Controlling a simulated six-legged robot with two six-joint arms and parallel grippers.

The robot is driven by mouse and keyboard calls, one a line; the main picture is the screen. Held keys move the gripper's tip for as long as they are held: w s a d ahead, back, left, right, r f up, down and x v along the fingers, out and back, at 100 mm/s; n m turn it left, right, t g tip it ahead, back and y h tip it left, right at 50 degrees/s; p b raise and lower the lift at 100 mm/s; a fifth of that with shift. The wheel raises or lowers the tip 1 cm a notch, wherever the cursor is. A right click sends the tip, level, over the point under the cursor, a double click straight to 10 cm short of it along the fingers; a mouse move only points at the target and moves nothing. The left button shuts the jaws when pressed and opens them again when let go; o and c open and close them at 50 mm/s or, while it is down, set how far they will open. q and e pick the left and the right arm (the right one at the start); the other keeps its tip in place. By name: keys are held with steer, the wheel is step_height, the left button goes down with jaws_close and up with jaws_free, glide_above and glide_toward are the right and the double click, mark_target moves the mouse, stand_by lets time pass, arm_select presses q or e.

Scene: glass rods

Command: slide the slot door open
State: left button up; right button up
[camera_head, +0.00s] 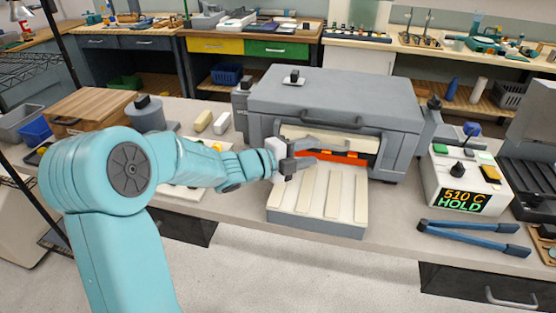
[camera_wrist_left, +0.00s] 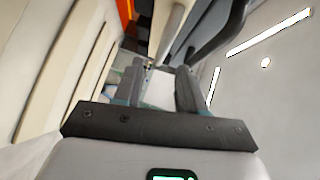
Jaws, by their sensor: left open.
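The grey furnace (camera_head: 335,98) stands on the bench with a glowing orange slot (camera_head: 362,158) in its front. A cream strip (camera_head: 345,139) runs along the top of the slot and looks like the slot door; my gripper partly covers this area. My left gripper (camera_head: 326,154) is just in front of the slot's left part, fingers pointing right, open and apparently empty. The wrist view shows its two fingers (camera_wrist_left: 160,85) apart, with the orange glow (camera_wrist_left: 125,14) and a pale bar (camera_wrist_left: 172,32) beyond them. I cannot tell whether they touch the door. My right gripper is out of view.
A cream slatted shelf (camera_head: 318,222) juts out below the slot. A dark curved handle (camera_head: 318,119) sits on the furnace front above. To the right are a controller reading 510 C HOLD (camera_head: 463,200) and blue-handled tongs (camera_head: 470,228). A wooden box (camera_head: 92,108) stands left.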

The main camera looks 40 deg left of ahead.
arm_select(q)
steer(key=v, duration=1.1)
steer(key=shift+r, duration=0.1)
